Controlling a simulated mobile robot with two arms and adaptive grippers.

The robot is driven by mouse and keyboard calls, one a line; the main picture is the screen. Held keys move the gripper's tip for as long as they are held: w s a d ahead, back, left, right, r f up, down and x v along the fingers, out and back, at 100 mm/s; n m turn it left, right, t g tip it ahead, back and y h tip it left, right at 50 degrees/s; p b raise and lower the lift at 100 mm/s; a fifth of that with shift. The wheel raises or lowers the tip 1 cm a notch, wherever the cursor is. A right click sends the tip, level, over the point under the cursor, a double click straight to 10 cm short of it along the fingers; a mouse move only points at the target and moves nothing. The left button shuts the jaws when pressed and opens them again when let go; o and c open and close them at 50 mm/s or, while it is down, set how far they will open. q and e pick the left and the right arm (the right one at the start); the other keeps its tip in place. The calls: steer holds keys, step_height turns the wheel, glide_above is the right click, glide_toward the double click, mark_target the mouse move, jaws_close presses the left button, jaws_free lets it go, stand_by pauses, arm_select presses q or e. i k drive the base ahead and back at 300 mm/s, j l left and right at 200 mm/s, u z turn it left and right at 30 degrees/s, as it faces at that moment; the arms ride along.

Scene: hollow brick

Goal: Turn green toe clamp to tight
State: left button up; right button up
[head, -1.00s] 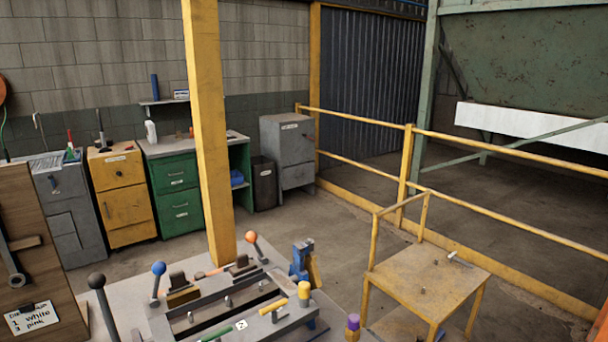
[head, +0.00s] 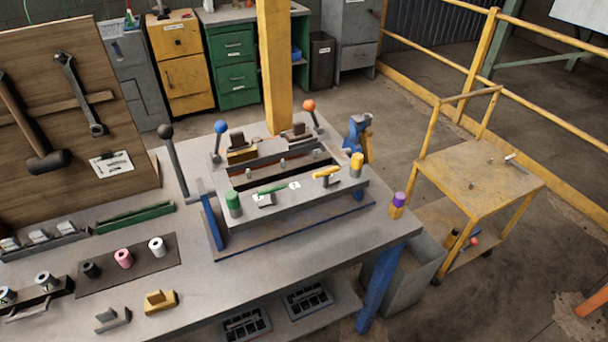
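A fixture (head: 295,200) with a long dark slot stands on the grey workbench. On its front bar are a green flat handle (head: 272,189) and, at its left end, an upright green cylinder (head: 233,204). I cannot tell which of these green parts is the toe clamp, or how tight it is. A white label with dark marks (head: 294,185) lies beside the green handle. A yellow handle (head: 327,172) and a yellow cylinder (head: 357,160) are at the right end of the bar. Neither of my grippers is in view.
Black (head: 165,131), blue (head: 220,127) and orange (head: 309,105) ball-topped levers rise around the fixture. Coloured cylinders stand on a dark mat (head: 150,266) at left. A wooden tool board (head: 130,130) stands at the back left. A yellow cart (head: 470,165) is at right. The bench front is partly clear.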

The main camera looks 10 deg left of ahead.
mark_target(271, 190)
steer(key=k+j+z, duration=0.15)
steer(key=j+z, duration=0.2)
steer(key=k+j+z, duration=0.2)
steer(key=j+z, duration=0.15)
steer(key=k+j+z, duration=0.35)
steer(key=i+j, duration=0.05)
steer(key=i, duration=0.05)
